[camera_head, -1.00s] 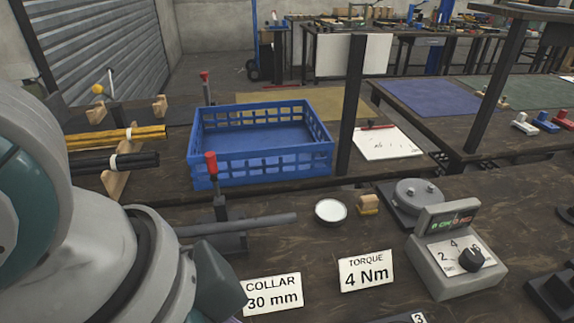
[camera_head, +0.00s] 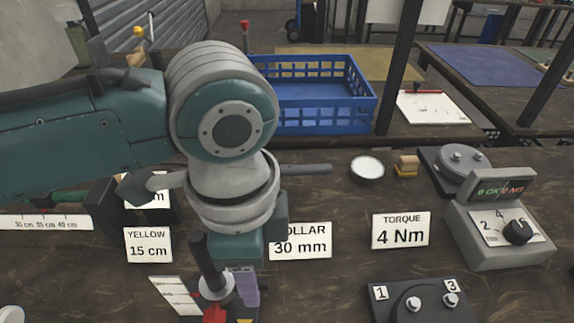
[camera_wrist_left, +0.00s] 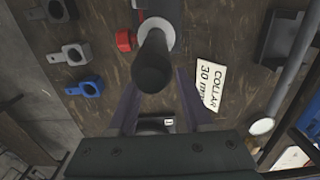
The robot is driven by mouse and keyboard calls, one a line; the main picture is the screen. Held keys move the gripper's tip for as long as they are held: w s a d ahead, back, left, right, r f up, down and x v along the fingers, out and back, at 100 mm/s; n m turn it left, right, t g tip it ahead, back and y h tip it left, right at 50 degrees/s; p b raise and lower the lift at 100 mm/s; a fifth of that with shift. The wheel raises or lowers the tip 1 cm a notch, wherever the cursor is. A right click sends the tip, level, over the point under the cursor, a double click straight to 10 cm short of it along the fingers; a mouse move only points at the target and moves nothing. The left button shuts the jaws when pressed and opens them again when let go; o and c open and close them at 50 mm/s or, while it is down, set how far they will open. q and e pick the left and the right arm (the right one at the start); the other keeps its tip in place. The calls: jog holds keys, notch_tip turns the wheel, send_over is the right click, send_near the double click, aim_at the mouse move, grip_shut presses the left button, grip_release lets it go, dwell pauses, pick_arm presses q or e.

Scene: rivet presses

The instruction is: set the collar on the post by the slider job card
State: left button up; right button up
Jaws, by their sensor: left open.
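A black upright post (camera_head: 207,262) stands in front of my left arm in the head view. Low on it are a pale ring-like collar (camera_head: 218,288) and a red knob (camera_head: 213,314). In the left wrist view the post (camera_wrist_left: 153,65) points up at the camera, with the red knob (camera_wrist_left: 124,40) beside it. My left gripper (camera_head: 232,284) is open; its dark purple fingers (camera_wrist_left: 157,85) lie either side of the post's near end, with no clear contact visible. The job card reading COLLAR 30 mm (camera_head: 301,242) lies to the right. My right gripper is not in view.
A scale card (camera_head: 176,298) lies left of the post. A YELLOW 15 cm card (camera_head: 149,246), a TORQUE 4 Nm card (camera_head: 400,230) and a grey dial box (camera_head: 500,240) stand around. A blue crate (camera_head: 335,112) is behind. Grey and blue clamps (camera_wrist_left: 85,88) show in the wrist view.

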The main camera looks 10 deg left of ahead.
pick_arm(q)
jog(key=shift+f, duration=0.8)
grip_shut()
dwell(0.9)
